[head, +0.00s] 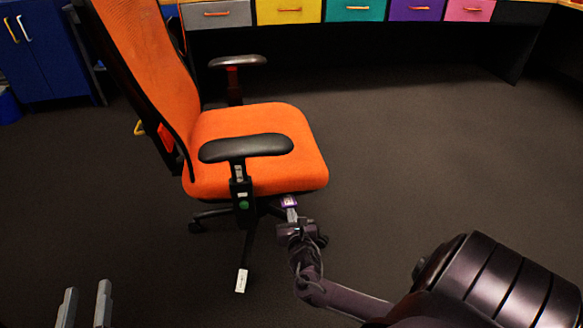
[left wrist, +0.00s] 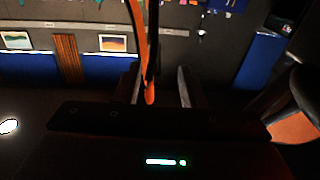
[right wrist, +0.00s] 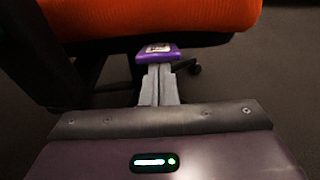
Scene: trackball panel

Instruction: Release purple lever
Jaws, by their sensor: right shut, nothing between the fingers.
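The purple lever (head: 289,201) sticks out from under the front of the orange chair seat (head: 260,140). My right gripper (head: 291,215) is at the lever, with its fingers shut and empty. In the right wrist view the lever (right wrist: 158,52) is a flat purple paddle with a pale label, right at the tips of my right gripper's fingers (right wrist: 158,72). I cannot tell whether they touch it. My left gripper (head: 86,300) is open and empty at the lower left, away from the chair. Its fingers also show in the left wrist view (left wrist: 158,85).
The chair's black armrest (head: 246,148) overhangs the seat, with a white tag (head: 241,280) on a stalk below. A desk with coloured drawers (head: 358,10) and a blue cabinet (head: 45,50) stand behind. Open floor (head: 430,140) lies to the right.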

